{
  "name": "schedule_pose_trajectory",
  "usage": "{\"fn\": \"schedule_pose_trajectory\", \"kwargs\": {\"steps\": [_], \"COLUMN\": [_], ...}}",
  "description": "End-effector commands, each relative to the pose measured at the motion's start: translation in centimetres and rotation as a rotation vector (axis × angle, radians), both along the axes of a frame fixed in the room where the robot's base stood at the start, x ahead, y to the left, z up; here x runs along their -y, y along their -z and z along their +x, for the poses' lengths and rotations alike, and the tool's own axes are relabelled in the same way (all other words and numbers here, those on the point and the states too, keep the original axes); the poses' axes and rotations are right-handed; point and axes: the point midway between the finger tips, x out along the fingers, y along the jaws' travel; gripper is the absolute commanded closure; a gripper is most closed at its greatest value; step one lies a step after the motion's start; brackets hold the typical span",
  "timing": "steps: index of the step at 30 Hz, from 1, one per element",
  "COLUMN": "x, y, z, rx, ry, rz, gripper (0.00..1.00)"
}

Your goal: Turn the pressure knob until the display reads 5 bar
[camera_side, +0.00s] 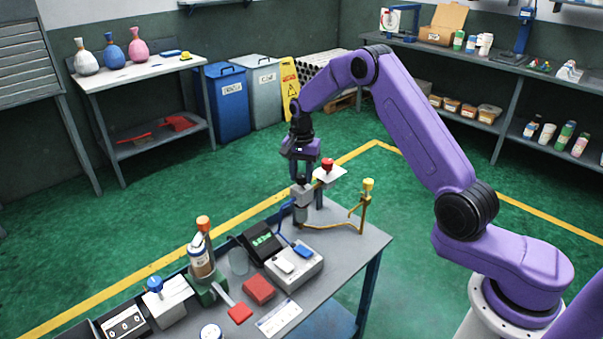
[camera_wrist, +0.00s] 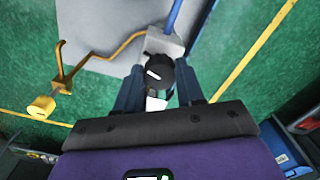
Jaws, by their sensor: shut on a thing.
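The black pressure knob (camera_wrist: 158,74) with a white pointer mark sits on the grey regulator body (camera_wrist: 163,43) in the wrist view. My gripper (camera_wrist: 160,82) has one finger on each side of the knob and is shut on it. In the side view my gripper (camera_side: 303,180) points down onto the top of the regulator (camera_side: 301,206) at the bench's far corner, and its fingers mostly hide the knob. The dark display (camera_side: 262,240) stands on the bench, left of and nearer than the regulator. It shows green digits too small to read.
A red-handled valve (camera_side: 327,166) stands close behind the regulator. A yellow-topped valve (camera_side: 368,186) with a brass pipe is to its right. A grey switch box (camera_side: 294,264) and a bottle with an orange top (camera_side: 201,255) stand on the bench (camera_side: 345,245).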

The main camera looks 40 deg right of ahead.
Motion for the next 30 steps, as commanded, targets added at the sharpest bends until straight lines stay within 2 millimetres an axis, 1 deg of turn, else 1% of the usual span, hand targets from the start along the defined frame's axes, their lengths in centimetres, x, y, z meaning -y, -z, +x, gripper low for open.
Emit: {"fn": "schedule_pose_trajectory", "kwargs": {"steps": [3,4,5,6,15,19,23,30], "x": [0.1,0.1,0.1,0.1,0.0,0.0,0.0,0.1], "y": [-0.2,-0.2,-0.2,-0.2,-0.1,-0.9,-2.8,-7.9], "z": [0.1,0.1,0.1,0.1,0.0,0.1,0.1,0.2], "rx": [0.005,0.005,0.005,0.005,0.002,0.004,0.006,0.008], "ry": [0.0,0.0,0.0,0.0,-0.001,-0.001,-0.002,-0.001], "rz": [-0.002,-0.002,-0.002,-0.002,-0.001,-0.001,-0.001,-0.001], "gripper": [0.93,0.59,0.49,0.37,0.37,0.37,0.37,0.37]}}
